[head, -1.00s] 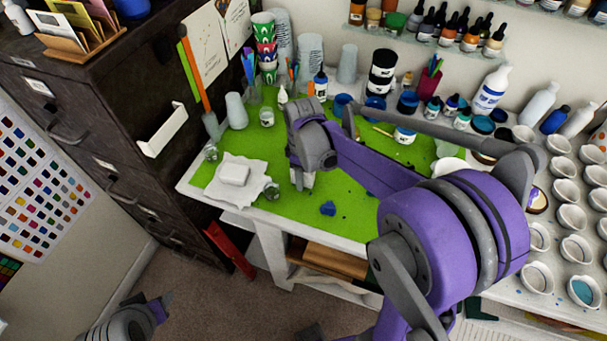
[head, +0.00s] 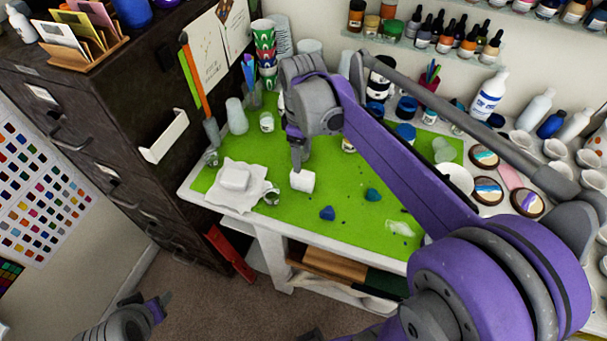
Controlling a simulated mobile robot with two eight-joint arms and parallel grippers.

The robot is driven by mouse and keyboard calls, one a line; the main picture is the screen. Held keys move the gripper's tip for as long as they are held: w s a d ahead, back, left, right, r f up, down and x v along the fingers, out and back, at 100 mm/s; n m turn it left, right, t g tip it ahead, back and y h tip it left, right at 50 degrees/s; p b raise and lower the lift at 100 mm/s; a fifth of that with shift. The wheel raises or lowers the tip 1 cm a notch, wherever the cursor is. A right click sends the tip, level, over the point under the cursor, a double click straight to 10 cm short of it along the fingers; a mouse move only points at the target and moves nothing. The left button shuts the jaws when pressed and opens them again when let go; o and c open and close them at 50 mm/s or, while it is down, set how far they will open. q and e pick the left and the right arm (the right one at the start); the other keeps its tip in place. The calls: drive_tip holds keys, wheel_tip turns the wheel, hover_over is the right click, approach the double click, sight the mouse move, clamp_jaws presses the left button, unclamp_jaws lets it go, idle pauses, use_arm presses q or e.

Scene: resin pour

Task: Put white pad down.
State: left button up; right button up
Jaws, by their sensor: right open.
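A small white block (head: 302,181), which seems to be the white pad, sits on the green mat (head: 338,182) near its front edge. My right gripper (head: 298,163) is open just above it and points down. Its fingers overlap the block's top edge in this view, so I cannot tell if they touch it. Another white pad-like block (head: 235,179) lies on a crumpled white cloth (head: 246,200) to the left. My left gripper (head: 164,299) is low at the lower left, away from the table, and its jaws are too small to read.
A small glass jar (head: 271,196) stands between cloth and block. Two blue lumps (head: 327,213) lie on the mat to the right. Cups and bottles crowd the back. A dark cabinet (head: 95,110) borders the left. My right arm hides part of the mat.

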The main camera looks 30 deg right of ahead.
drive_tip(key=s+a+f+m+t, duration=0.1)
drive_tip(key=s+a+f+m, duration=0.1)
drive_tip(key=s, duration=0.2)
drive_tip(key=s+a+f+m+t, duration=0.2)
drive_tip(key=s, duration=0.2)
drive_tip(key=s+a+f+m+t, duration=0.2)
drive_tip(key=s+m, duration=0.1)
drive_tip(key=s, duration=0.2)
drive_tip(key=shift+a+f, duration=0.1)
drive_tip(key=shift+f, duration=0.2)
drive_tip(key=shift+s+a+f+m+t, duration=0.2)
drive_tip(key=shift+s+f+m+t, duration=0.15)
drive_tip(key=shift+f+m, duration=0.1)
